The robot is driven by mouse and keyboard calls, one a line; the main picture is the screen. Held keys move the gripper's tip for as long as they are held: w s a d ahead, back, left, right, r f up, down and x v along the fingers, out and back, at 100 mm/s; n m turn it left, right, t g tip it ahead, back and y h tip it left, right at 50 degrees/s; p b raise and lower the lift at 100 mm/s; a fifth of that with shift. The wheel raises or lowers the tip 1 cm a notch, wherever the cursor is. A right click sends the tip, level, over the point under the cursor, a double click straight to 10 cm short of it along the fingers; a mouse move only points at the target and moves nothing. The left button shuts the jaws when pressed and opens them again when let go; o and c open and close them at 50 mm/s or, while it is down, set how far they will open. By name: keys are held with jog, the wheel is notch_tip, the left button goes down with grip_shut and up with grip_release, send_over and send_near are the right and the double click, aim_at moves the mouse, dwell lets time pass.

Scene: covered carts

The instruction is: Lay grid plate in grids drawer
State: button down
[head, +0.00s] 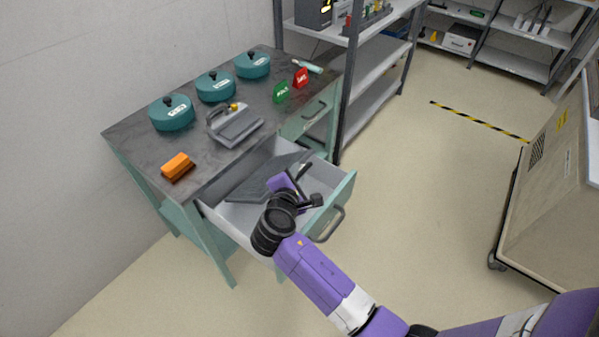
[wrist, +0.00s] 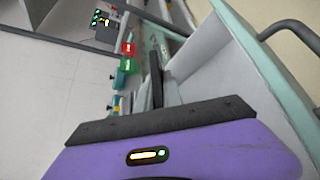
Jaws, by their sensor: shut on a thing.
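The grids drawer, which I take to be the open drawer (head: 345,190), is pulled out from the workbench. Its light interior and teal front also show in the wrist view (wrist: 262,62). A flat dark grey plate (head: 258,185), which looks like the grid plate, lies slanted within the drawer's outline. My gripper (head: 293,176) is over the drawer, shut on the plate's near right side. I cannot tell whether the plate touches the drawer floor. In the wrist view, my purple gripper body and dark finger fill the lower part, and the grip itself is hard to make out.
The bench top (head: 150,150) holds several teal round lidded pots (head: 172,113), a grey device (head: 235,125), an orange block (head: 177,166), and green (head: 281,92) and red (head: 301,78) tags. A shelf rack (head: 375,75) stands behind. A crate (head: 555,190) stands right; floor between is clear.

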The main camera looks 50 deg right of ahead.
jog(key=shift+w+a+f+b, duration=0.1)
jog(key=shift+w+f+b, duration=1.25)
jog(key=shift+w, duration=0.2)
jog(key=shift+w+f+b, duration=1.25)
jog(key=shift+w+f, duration=0.05)
jog(key=shift+w, duration=0.2)
jog(key=c, duration=1.4)
grip_release()
jog(key=shift+s+a, duration=0.1)
jog(key=v, duration=0.7)
jog(key=shift+s+a+r, duration=0.1)
jog(key=shift+a+r, duration=0.05)
jog(key=shift+a, duration=0.1)
